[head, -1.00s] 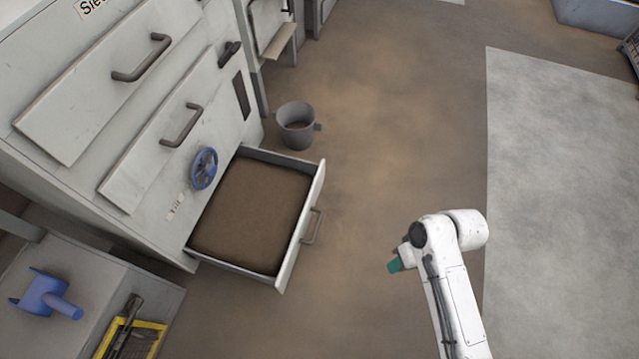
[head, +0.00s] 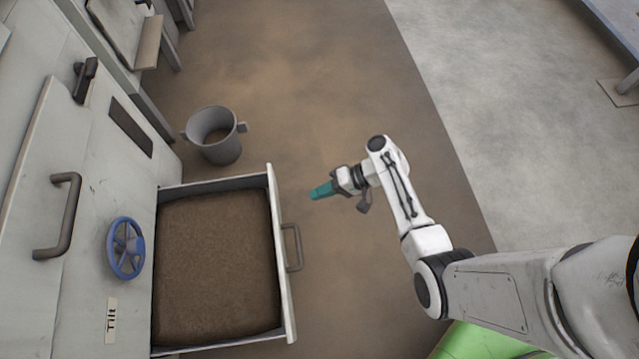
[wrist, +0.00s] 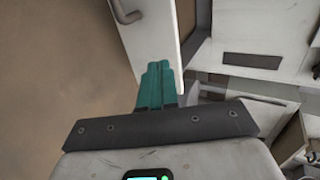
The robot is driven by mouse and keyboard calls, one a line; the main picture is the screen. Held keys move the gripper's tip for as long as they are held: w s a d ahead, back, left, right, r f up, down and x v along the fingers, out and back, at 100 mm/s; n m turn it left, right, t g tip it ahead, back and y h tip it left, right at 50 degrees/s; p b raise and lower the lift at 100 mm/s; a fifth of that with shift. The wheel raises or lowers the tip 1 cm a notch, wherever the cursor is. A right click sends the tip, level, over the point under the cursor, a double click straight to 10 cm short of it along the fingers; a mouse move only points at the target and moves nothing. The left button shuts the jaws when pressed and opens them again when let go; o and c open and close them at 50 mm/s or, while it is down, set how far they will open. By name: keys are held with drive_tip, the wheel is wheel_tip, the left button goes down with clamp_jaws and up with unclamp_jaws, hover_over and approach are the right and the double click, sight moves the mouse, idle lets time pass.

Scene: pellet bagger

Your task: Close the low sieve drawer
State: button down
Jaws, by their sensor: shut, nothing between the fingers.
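The low sieve drawer (head: 280,262) stands pulled out from the grey cabinet in the head view, filled with brown material. Its grey bar handle (head: 293,247) is on the front face. My gripper (head: 318,191), with teal fingers, is shut and empty, to the right of the drawer front near its far corner, apart from it in the head view. In the wrist view my shut teal fingers (wrist: 158,82) point toward the white drawer front (wrist: 155,45), and the handle (wrist: 126,12) shows at the upper left. Whether the fingertips touch the front cannot be told.
A grey bucket (head: 217,135) stands on the floor just beyond the drawer. A blue handwheel (head: 126,248) and another handle (head: 58,215) are on the cabinet at left. The brown floor right of the drawer is clear.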

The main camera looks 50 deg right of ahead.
sight(276, 208)
drive_tip(key=r+b+x, duration=0.1)
drive_tip(key=b+x, duration=0.2)
drive_tip(key=x, duration=0.7)
drive_tip(key=shift+w+a+r, duration=0.25)
drive_tip(key=shift+a+r, duration=0.1)
drive_tip(key=shift+a, duration=0.05)
drive_tip(key=shift+a, duration=0.1)
